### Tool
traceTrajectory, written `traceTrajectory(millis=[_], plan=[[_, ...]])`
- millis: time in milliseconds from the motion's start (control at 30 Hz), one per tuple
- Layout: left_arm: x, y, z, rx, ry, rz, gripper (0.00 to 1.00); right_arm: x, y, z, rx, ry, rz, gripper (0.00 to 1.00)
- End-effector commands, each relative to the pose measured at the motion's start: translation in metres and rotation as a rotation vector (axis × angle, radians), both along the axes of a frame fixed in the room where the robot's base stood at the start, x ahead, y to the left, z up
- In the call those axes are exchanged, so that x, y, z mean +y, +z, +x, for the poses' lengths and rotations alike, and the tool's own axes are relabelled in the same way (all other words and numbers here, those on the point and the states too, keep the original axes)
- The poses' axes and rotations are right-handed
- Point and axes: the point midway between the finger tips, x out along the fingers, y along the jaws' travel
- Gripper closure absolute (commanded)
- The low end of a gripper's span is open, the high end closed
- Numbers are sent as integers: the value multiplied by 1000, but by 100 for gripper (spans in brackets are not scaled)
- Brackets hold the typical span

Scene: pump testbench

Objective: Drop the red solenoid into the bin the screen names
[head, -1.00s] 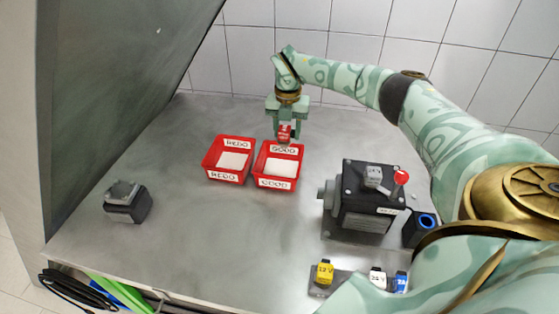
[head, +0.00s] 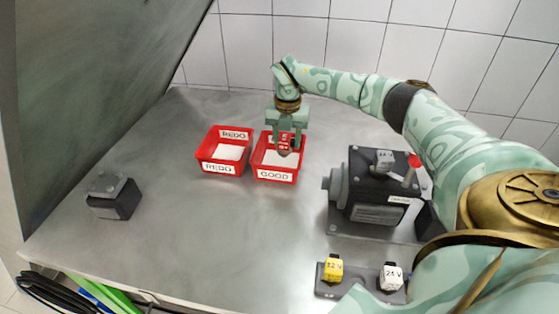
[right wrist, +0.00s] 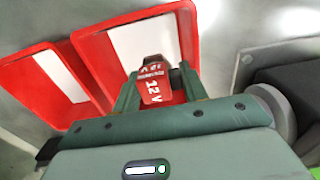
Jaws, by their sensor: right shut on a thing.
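The right wrist view shows both bins behind the solenoid. My left gripper is not in view, and no readable screen shows.
A dark pump block (head: 372,195) with a red-topped lever stands to the right. A yellow solenoid (head: 333,268) and a white one (head: 390,276) sit in a rack at the front right. A dark grey box (head: 113,196) stands at the left. The middle of the table is clear.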

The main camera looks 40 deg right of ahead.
Motion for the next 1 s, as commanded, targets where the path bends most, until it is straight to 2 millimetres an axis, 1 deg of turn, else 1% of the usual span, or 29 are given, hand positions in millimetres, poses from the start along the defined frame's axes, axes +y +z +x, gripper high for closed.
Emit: traceTrajectory(millis=[67,100,167,433,567,667,900,1000], plan=[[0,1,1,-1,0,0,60,0,2,0,-1,0,0,86],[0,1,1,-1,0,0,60,0,2,0,-1,0,0,49],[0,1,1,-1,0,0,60,0,2,0,-1,0,0,32],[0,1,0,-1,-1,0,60,0,1,0,-1,0,-1,32],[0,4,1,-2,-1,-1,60,0,11,0,-3,0,0,32],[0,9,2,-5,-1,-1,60,0,30,0,-4,-1,0,32],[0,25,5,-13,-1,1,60,-1,98,1,-8,0,-2,32],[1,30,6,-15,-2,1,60,0,123,1,-6,-1,-1,32]])
